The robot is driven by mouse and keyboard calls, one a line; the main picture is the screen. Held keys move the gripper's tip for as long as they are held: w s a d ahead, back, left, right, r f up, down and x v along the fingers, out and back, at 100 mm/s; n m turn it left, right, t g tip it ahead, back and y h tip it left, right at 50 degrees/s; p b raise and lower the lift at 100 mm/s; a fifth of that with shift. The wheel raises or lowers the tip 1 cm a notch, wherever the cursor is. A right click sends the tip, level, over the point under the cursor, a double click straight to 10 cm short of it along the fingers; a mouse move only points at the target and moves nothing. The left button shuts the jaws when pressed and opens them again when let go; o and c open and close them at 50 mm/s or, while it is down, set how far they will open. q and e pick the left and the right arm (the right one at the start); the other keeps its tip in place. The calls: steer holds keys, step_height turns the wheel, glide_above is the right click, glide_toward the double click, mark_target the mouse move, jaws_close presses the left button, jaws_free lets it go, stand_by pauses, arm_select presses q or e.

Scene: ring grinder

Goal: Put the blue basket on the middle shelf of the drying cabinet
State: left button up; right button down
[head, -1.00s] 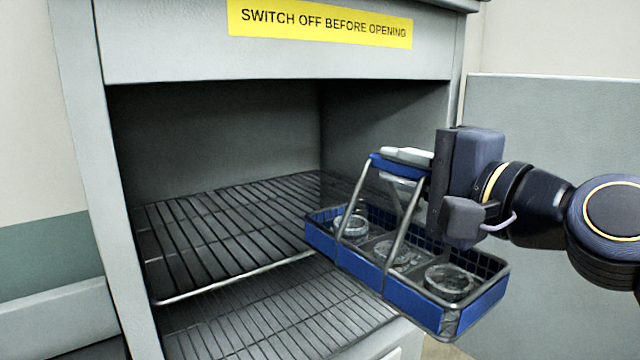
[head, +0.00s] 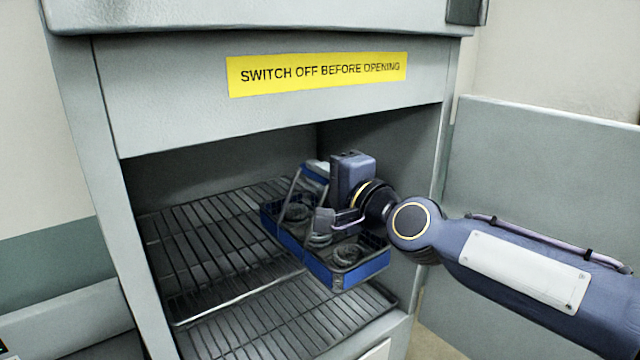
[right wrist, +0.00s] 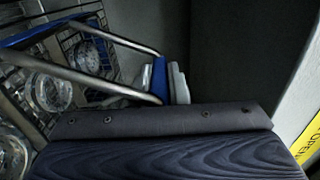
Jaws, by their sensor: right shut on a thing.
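The blue basket (head: 345,273) hangs by its handle from my right gripper (head: 326,176), which is shut on the handle's blue grip. It holds several glass dishes and is partly inside the drying cabinet (head: 110,110), over the right side of the upper visible wire shelf (head: 215,250). I cannot tell whether the basket touches the shelf. A lower wire shelf (head: 290,325) lies below. In the right wrist view, the basket's handle (right wrist: 160,78) and glass dishes (right wrist: 50,92) show beside the gripper body. My left gripper is not in view.
The cabinet's right side wall stands close to my right arm. A yellow sign (head: 317,74) is on the panel above the opening. The open door (head: 540,170) is at the right. The left part of the upper visible shelf is clear.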

steer(key=shift+w+f+b, duration=0.1)
steer(key=shift+f+b, duration=0.4)
steer(key=shift+f, duration=1.1)
steer(key=shift+f+b, duration=0.2)
steer(key=shift+b, duration=0.2)
steer(key=c, duration=1.4)
jaws_free()
